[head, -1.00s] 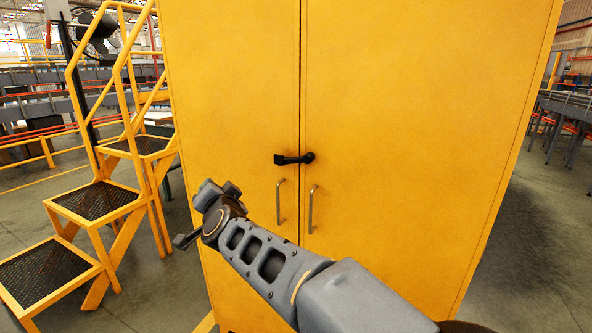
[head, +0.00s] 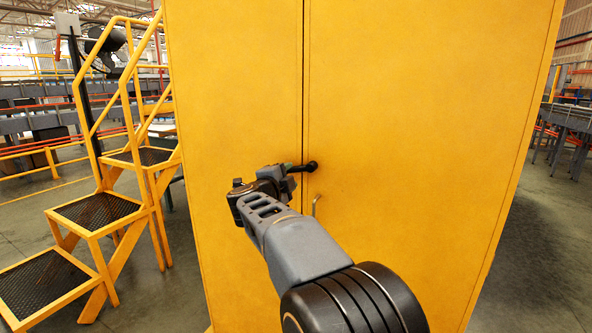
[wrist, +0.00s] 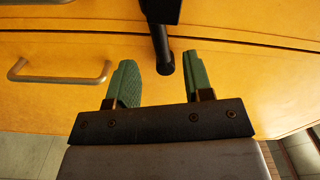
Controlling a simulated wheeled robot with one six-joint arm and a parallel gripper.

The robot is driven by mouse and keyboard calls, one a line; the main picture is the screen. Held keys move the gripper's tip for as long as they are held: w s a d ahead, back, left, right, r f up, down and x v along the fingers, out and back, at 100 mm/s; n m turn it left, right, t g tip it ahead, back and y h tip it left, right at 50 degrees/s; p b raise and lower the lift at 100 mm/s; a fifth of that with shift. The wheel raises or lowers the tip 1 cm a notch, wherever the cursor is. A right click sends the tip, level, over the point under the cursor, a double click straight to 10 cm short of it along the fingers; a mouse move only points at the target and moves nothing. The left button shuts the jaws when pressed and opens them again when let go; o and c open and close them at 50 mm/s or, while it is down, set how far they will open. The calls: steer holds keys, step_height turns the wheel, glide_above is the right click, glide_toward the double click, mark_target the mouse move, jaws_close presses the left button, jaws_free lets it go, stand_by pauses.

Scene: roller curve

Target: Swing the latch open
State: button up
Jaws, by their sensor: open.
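The black latch (head: 309,166) lies across the seam of the yellow cabinet's doors, still about level. Its pivot end is at the right in the head view; its left end is hidden by my gripper. In the wrist view the latch bar (wrist: 161,45) comes down from the top edge, and its free end lies between the green fingers. My gripper (wrist: 159,60) is open, with one finger on each side of the bar. Gaps show on both sides, the right one smaller. In the head view my gripper (head: 287,172) is at the latch's left end.
The yellow cabinet (head: 420,110) fills the middle. A door handle (head: 315,205) sits below the latch; one handle (wrist: 60,79) shows at the left in the wrist view. Yellow steps (head: 100,210) stand left of the cabinet. Open floor (head: 540,250) lies to the right.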

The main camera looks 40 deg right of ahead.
mark_target(296, 170)
steer(key=shift+x, duration=2.9)
jaws_close()
